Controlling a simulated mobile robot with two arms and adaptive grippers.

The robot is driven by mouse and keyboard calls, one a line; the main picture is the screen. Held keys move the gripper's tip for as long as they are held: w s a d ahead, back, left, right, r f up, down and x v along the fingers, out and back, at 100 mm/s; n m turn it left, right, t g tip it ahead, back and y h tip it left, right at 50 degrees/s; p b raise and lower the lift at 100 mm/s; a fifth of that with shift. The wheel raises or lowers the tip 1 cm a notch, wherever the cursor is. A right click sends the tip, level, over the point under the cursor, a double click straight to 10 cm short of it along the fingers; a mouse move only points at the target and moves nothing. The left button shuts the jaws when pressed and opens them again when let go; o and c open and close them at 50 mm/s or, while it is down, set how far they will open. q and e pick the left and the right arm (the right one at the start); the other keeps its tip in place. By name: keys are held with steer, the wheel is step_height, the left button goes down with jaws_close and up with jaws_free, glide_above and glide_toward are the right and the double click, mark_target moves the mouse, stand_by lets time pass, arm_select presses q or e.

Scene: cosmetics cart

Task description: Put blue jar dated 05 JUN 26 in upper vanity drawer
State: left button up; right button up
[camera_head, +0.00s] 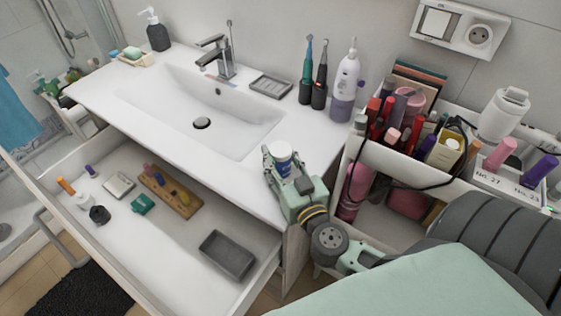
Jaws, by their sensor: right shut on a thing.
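A small blue jar (281,159) with a white lid is held upright in my right gripper (283,172), over the right front part of the white vanity top. The right gripper is shut on it, and the fingers hide part of its side. No date can be read on the jar. The upper vanity drawer (175,238) is pulled open below the sink, to the left of the right gripper. My left gripper is not in view.
In the drawer are a grey tray (227,254), a wooden board (170,191) with small bottles, and several small items at the left. Bare drawer floor lies between them. A crowded cosmetics cart (385,165) stands right of my right arm.

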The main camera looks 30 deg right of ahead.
steer(key=o, duration=1.3)
steer(key=shift+c, duration=0.2)
